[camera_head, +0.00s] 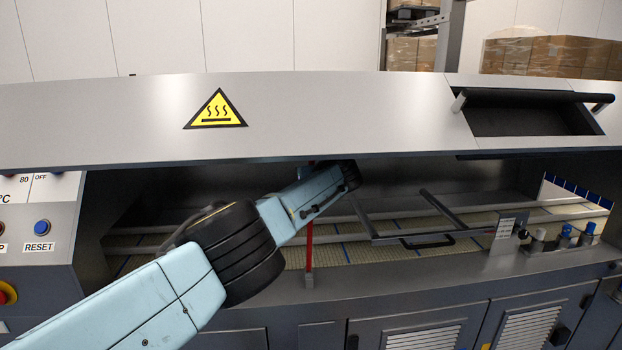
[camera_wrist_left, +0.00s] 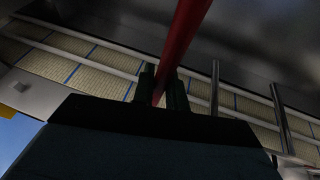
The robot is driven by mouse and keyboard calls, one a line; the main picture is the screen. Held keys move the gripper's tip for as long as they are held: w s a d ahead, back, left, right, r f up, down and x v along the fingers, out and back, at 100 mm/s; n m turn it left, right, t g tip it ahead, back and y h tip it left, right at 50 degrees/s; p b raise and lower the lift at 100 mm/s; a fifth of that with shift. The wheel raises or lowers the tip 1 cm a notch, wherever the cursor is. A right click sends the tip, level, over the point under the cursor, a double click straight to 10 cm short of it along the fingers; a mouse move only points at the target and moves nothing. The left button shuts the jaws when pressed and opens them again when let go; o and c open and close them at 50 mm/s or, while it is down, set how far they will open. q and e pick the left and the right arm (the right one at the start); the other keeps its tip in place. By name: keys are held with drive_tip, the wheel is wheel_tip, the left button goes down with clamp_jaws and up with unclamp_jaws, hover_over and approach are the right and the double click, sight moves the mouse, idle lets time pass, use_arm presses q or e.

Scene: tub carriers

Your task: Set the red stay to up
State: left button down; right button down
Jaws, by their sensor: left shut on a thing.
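The red stay (camera_head: 309,246) is a thin red rod in the head view. It stands nearly upright between the front sill and the underside of the raised grey hood (camera_head: 330,115); my arm hides its middle. In the left wrist view the red stay (camera_wrist_left: 185,38) runs from the top edge down between my fingers. My left gripper (camera_wrist_left: 161,88) is shut on it. In the head view my left arm reaches in from the left under the hood, and its fingertips are hard to make out there. My right gripper is in neither view.
A conveyor belt (camera_head: 400,225) with blue lines runs inside the machine. A grey bar frame with a black handle (camera_head: 427,243) lies over it. Knobs (camera_head: 563,232) stand on the sill at right. A control panel with a RESET button (camera_head: 42,227) is at left.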

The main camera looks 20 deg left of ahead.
use_arm(q)
drive_tip(key=shift+d+f, duration=0.1)
drive_tip(key=shift+f, duration=0.1)
idle(0.3)
drive_tip(key=c, duration=1.4)
unclamp_jaws()
drive_tip(key=shift+r, duration=0.1)
drive_tip(key=shift+r, duration=0.1)
drive_tip(key=shift+s+d+r+p, duration=0.1)
drive_tip(key=shift+d+r+p, duration=0.1)
drive_tip(key=shift+p, duration=0.6)
drive_tip(key=p+v, duration=0.2)
drive_tip(key=v, duration=1)
drive_tip(key=shift+s+d, duration=0.2)
drive_tip(key=shift+s, duration=0.2)
drive_tip(key=shift+f, duration=0.1)
